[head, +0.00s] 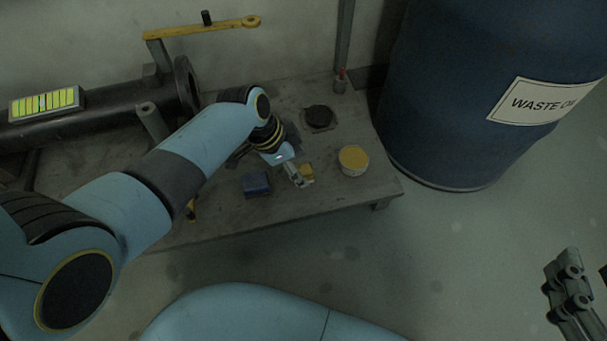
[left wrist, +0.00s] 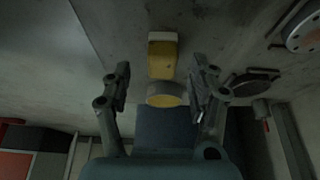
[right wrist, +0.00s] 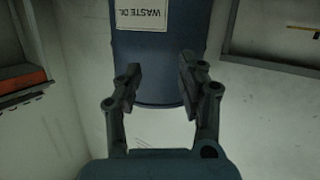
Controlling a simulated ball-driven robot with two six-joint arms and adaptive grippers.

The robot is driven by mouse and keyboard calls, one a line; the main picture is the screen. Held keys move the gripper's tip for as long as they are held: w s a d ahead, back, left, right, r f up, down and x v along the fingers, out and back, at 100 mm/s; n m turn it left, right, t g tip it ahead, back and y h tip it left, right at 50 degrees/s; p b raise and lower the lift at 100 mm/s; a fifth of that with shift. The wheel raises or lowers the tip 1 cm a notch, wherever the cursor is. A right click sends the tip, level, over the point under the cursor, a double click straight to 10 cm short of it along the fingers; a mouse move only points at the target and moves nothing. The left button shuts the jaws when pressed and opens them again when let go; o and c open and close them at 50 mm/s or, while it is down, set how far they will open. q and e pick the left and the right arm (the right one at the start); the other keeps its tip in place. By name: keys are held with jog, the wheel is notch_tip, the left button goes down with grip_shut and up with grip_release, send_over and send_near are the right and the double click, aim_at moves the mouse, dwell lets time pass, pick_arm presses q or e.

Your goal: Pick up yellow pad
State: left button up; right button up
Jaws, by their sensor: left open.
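The yellow pad (head: 307,173) lies on the grey bench, partly hidden by my left gripper (head: 299,177) in the head view. In the left wrist view the pad (left wrist: 162,62) is a yellow block with a pale end. It lies ahead of the open left fingers (left wrist: 160,80), roughly centred between them. No contact with the pad is visible. My right gripper (right wrist: 160,73) is open and empty in the right wrist view, and it also shows at the lower right of the head view (head: 570,290), away from the bench.
A round tub with a yellow lid (head: 353,158) stands right of the pad. A dark blue block (head: 256,184) lies left of it. A dark disc (head: 319,117) is behind. A blue waste-oil drum (head: 470,90) stands beyond the bench (head: 340,198). A black pipe (head: 110,106) is at left.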

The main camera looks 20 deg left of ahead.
aim_at(303, 170)
pick_arm(q)
jog(key=shift+b+x, duration=0.7)
jog(key=shift+x, duration=0.15)
jog(key=shift+b+x, duration=0.6)
jog(key=shift+x, duration=0.15)
jog(key=shift+w+d, duration=0.1)
jog(key=shift+w, duration=0.05)
pick_arm(e)
jog(key=w+a+r+n+t+y, duration=0.1)
jog(key=w+r+t, duration=0.2)
jog(key=r, duration=0.6)
jog(key=w+a+r+n+t+y, duration=0.1)
jog(key=w+r+t+y, duration=0.1)
jog(key=r+t, duration=0.3)
notch_tip(303, 170, up, 4)
jog(key=shift+w+f, duration=0.1)
jog(key=shift+w, duration=0.3)
pick_arm(q)
jog(key=shift+c, duration=0.2)
grip_shut()
jog(key=shift+r, duration=0.1)
